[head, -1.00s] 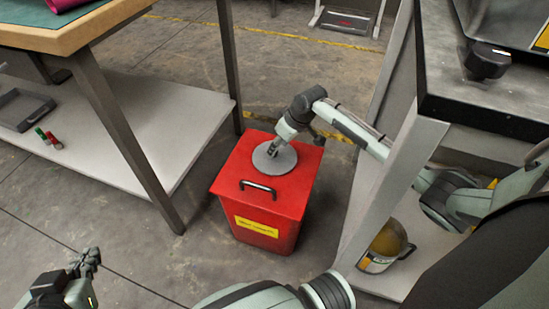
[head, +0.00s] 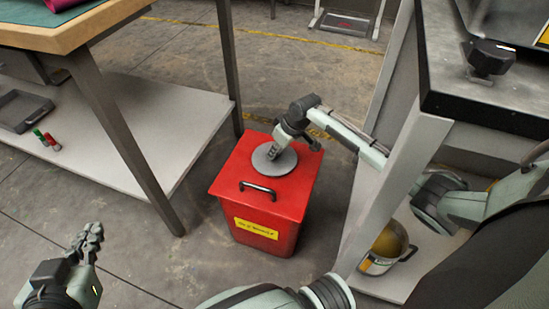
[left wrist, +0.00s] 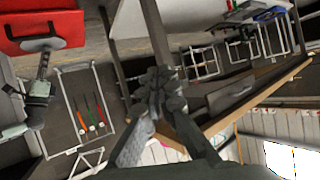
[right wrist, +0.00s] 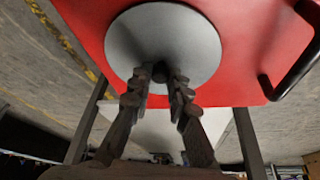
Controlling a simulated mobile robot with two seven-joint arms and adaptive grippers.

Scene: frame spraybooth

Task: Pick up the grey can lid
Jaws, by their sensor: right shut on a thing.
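The grey can lid (head: 262,162) is a round flat disc on top of the red bin (head: 231,187). I cannot tell any gap between lid and bin top. My left gripper (head: 90,236) is at the lower left, away from the lid; its fingers look closed together in the left wrist view (left wrist: 162,80).
The bin has a black handle (head: 257,188) and a yellow label (head: 256,228). A workbench (head: 90,35) with a lower shelf (head: 155,120) stands left. A grey-framed stand (head: 400,180) is close on the right, with a yellow pot (head: 389,242) below. Floor between bin and bench is clear.

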